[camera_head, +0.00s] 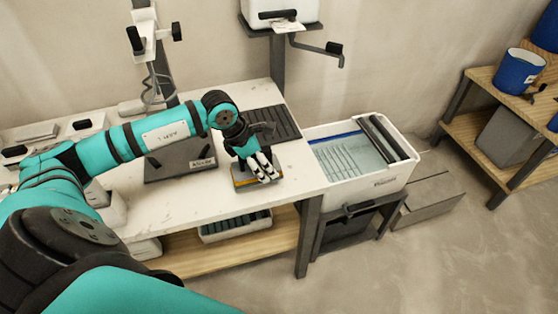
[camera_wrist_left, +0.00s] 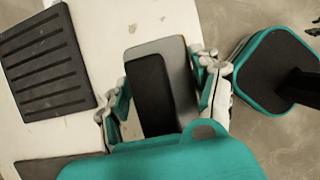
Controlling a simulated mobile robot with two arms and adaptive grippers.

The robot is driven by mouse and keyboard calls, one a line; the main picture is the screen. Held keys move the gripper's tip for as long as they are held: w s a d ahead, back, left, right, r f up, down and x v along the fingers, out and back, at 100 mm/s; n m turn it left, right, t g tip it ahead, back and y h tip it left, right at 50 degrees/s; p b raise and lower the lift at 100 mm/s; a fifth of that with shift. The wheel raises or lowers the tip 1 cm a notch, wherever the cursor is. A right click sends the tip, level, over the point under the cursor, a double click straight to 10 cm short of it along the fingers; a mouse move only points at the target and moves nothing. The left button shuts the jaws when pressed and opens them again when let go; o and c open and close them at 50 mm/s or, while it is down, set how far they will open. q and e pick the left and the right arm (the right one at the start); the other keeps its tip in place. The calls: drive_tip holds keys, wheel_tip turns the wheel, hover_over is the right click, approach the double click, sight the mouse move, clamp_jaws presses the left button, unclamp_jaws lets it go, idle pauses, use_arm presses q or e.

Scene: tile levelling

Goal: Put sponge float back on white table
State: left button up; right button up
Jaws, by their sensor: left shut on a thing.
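The sponge float (camera_head: 243,183) is a flat grey board with an orange-brown layer along its edge. It is at the front right of the white table (camera_head: 214,199), on or just above the top; I cannot tell which. My left gripper (camera_head: 262,171) is over it and shut on its dark handle. In the left wrist view the float's grey board (camera_wrist_left: 181,68) and black handle (camera_wrist_left: 150,90) lie between the fingers of the left gripper (camera_wrist_left: 158,98). The gripper partly hides the float in the head view. My right gripper is not in view.
A black ribbed mat (camera_head: 280,122) lies behind the float, and a dark plate (camera_head: 180,165) lies left of it. A white wash tub (camera_head: 370,188) stands right of the table. Bare tabletop surrounds the float, with the table's edge close by.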

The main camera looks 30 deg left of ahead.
sight(275, 157)
use_arm(q)
drive_tip(key=w, duration=0.1)
drive_tip(key=w+d, duration=0.1)
drive_tip(key=w, duration=0.1)
drive_tip(key=w+d, duration=0.1)
drive_tip(key=shift+w+f+p, duration=0.25)
drive_tip(key=shift+w+p, duration=0.15)
wheel_tip(275, 157, down, 3)
drive_tip(key=shift+s+r+p, duration=0.1)
drive_tip(key=shift+p, duration=0.4)
drive_tip(key=shift+f, duration=0.35)
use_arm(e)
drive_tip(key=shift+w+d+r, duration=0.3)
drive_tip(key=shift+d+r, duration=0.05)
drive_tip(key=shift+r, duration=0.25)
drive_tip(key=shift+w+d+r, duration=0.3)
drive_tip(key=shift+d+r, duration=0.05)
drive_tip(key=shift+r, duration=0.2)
use_arm(q)
drive_tip(key=shift+f, duration=0.1)
drive_tip(key=o, duration=1.1)
drive_tip(key=shift+c, duration=0.2)
drive_tip(key=o, duration=0.4)
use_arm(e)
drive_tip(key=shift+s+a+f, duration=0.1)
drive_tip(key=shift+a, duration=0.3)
